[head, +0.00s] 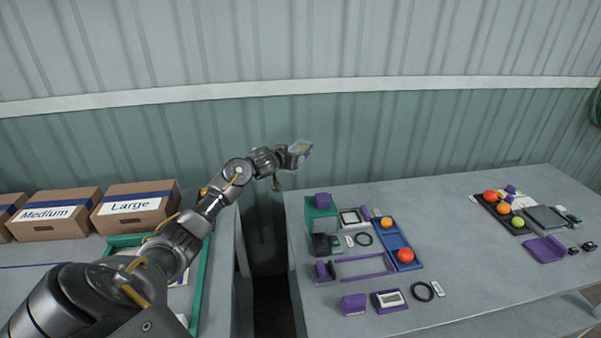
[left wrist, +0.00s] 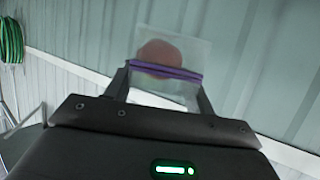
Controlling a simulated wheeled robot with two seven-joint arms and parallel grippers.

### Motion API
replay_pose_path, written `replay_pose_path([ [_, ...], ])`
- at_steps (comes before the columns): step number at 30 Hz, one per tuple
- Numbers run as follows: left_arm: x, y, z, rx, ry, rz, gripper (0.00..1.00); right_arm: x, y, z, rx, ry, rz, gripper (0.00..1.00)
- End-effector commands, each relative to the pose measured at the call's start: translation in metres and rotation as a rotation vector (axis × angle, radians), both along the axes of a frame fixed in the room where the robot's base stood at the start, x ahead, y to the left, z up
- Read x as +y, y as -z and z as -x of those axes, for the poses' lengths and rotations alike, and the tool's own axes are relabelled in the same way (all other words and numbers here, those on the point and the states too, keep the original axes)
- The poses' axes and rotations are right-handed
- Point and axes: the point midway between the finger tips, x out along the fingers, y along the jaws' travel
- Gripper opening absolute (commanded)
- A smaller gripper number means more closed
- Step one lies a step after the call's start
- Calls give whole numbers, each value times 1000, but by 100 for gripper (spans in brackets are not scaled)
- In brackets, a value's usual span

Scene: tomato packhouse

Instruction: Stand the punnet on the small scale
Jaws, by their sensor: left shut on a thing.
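My left gripper (head: 292,158) is shut on a clear punnet (head: 302,147) and holds it up in the air, near the back wall and above the far left corner of the right table. In the left wrist view the punnet (left wrist: 181,51) sits between the two fingers (left wrist: 162,88), tilted in the picture, with a purple band across it and a blurred reddish round shape in it. A small square device with a pale top (head: 351,217) lies on the right table; I cannot tell if it is the small scale. My right gripper is not in view.
The right table (head: 465,255) also holds a blue tray (head: 388,235) with two tomatoes, a purple frame (head: 361,267), a purple display unit (head: 390,299), and a dark tray (head: 492,208) with several tomatoes. Its middle is clear. Cardboard boxes (head: 133,218) stand on the left table.

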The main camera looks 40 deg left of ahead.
Motion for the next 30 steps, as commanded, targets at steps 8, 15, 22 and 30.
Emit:
replay_pose_path([
  [8, 44, 22, 16, 2, -188, -1, 33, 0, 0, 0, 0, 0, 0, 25],
  [15, 59, 43, 44, 3, -305, -2, 33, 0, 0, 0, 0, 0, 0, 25],
  [22, 49, 55, 69, 2, -367, -4, 33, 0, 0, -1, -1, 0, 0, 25],
  [30, -2, 55, 80, 0, -341, -2, 33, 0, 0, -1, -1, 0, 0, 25],
])
